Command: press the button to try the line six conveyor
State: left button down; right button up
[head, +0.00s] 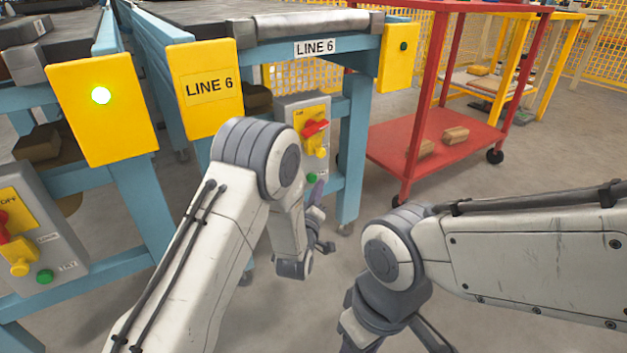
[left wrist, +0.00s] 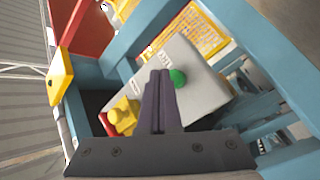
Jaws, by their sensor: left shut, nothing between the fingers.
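The line 6 conveyor (head: 300,28) carries LINE 6 labels. On its blue leg is a grey control box (head: 290,102) with a red switch handle (head: 314,128), a yellow knob (head: 321,152) and a green button (head: 312,178). My left gripper (head: 318,188) is shut and empty, its fingertips just below the green button. In the left wrist view the closed fingers (left wrist: 160,80) lie over the box, tips beside the green button (left wrist: 178,78); I cannot tell whether they touch. The yellow knob (left wrist: 122,115) is left of them. My right gripper's fingers are out of view.
A neighbouring conveyor's control box (head: 40,230) is at left, with its own green button. A yellow plate (head: 105,125) there has a lit green lamp; the lamp on the right yellow plate (head: 396,70) is dark. A red cart (head: 450,150) stands at right.

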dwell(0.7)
pick_arm(q)
jog(key=shift+w+a, duration=0.25)
jog(key=shift+w, duration=0.1)
jog(key=shift+w+a, duration=0.3)
jog(key=shift+w, duration=0.1)
dwell(0.7)
dwell(0.3)
jog(key=shift+s+d, duration=0.55)
jog(key=shift+s, duration=0.2)
jog(key=shift+s+d, duration=0.75)
jog(key=shift+s, duration=0.3)
jog(key=shift+s+d, duration=0.7)
jog(key=shift+s, duration=0.3)
jog(key=shift+r, duration=0.1)
